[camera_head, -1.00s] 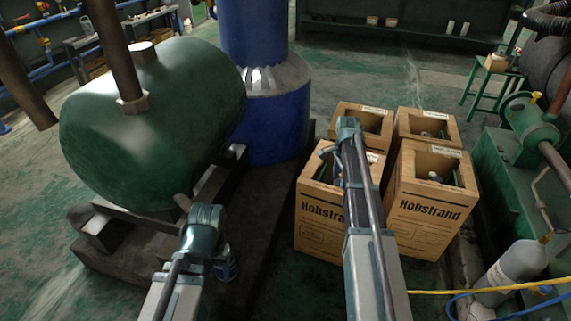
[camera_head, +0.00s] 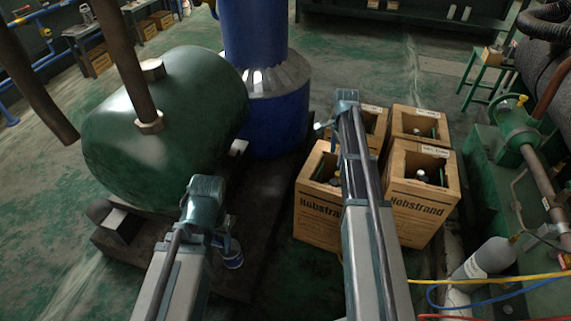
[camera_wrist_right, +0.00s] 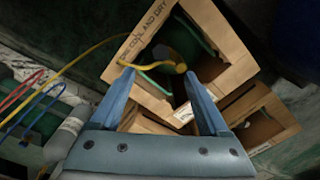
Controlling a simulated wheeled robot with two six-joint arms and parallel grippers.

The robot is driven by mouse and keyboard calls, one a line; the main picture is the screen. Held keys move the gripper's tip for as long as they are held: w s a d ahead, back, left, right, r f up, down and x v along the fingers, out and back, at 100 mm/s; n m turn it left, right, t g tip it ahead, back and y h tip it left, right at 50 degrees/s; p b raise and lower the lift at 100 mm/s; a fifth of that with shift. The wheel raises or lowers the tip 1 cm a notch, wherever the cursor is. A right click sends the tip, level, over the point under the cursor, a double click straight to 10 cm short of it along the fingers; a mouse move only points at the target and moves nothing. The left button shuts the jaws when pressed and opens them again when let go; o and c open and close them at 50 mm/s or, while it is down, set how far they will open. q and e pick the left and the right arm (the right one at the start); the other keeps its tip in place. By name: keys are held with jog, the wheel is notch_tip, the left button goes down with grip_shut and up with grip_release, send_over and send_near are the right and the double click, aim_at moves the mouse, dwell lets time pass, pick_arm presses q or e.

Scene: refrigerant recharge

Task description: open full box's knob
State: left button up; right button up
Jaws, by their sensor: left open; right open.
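Several open-topped cardboard boxes stand together on the floor. The front right box (camera_head: 418,212) and front left box (camera_head: 316,222) are lettered "Hobstrand", and each holds something dark. I cannot tell which is the full one. My right gripper (camera_wrist_right: 160,76) is open in the right wrist view, its fingers pointing at an open box (camera_wrist_right: 213,18). My left gripper (camera_head: 230,254) is open beside the dark platform.
A green tank (camera_head: 165,125) and a blue cylinder (camera_head: 268,110) stand on a dark platform at left. Green machinery (camera_head: 505,175), a grey bottle (camera_head: 488,257) and yellow, blue and red hoses lie at right. Open floor lies behind the boxes.

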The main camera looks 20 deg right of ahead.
jog(key=s+a+r+n+p, duration=0.3)
jog(key=s+a+n, duration=0.2)
jog(key=a, duration=0.5)
jog(key=s+a+r+n+p, duration=0.3)
jog(key=s+a+n, duration=0.2)
jog(key=a, duration=0.6)
jog(key=shift+a+r+n+h, duration=0.25)
jog(key=shift+r+n+h, duration=0.1)
jog(key=shift+n, duration=0.55)
jog(key=s+a+r+n+p, duration=0.3)
jog(key=s+r+p, duration=0.1)
jog(key=r+p, duration=0.4)
jog(key=s+a+r+n+p, duration=0.4)
jog(key=s+r+p, duration=0.1)
jog(key=r+p, duration=0.3)
jog(key=s+a+r+n+p, duration=0.3)
jog(key=s+a+r+p, duration=0.1)
jog(key=r+p, duration=0.4)
jog(key=shift+s+n+p, duration=0.3)
jog(key=shift+s, duration=0.05)
jog(key=shift+a+r+h, duration=0.1)
jog(key=shift+h, duration=0.15)
